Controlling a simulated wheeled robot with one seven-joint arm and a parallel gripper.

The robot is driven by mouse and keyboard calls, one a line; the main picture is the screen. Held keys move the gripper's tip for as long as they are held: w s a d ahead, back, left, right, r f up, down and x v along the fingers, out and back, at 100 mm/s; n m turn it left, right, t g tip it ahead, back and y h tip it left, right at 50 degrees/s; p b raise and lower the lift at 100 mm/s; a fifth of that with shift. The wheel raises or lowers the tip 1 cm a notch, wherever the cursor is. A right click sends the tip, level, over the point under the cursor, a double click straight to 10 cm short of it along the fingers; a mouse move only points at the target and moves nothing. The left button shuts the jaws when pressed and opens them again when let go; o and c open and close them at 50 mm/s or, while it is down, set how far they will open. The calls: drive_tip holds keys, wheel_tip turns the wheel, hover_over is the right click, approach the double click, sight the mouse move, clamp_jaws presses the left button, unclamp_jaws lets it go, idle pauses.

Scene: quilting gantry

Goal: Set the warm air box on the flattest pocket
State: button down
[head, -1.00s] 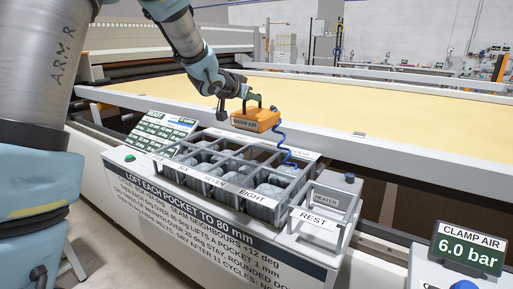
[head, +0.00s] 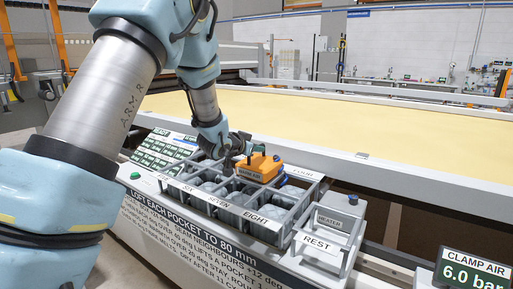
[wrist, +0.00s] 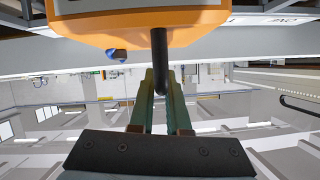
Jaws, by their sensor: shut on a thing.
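The orange warm air box (head: 262,167) is low over the back row of the pocket tray, near the label "FOUR". My gripper (head: 247,150) is shut on the box's dark handle. In the wrist view the orange box (wrist: 150,22) fills the top, and my gripper (wrist: 164,90) pinches the dark handle bar (wrist: 159,50). I cannot tell whether the box touches the pocket beneath it. The grey divided tray (head: 222,212) holds puffy grey pockets (head: 259,199). My arm and the box hide several back pockets, so their heights are hard to compare.
An empty bracket labelled "REST" (head: 316,243) and "HEATER" stands right of the tray. A green readout panel (head: 163,150) is at the tray's left. A clamp air display (head: 472,268) reads 6.0 bar. The yellow quilting bed (head: 350,136) lies behind a white rail.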

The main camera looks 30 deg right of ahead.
drive_tip(key=c, duration=1.3)
unclamp_jaws()
drive_tip(key=shift+f, duration=0.15)
drive_tip(key=o, duration=0.4)
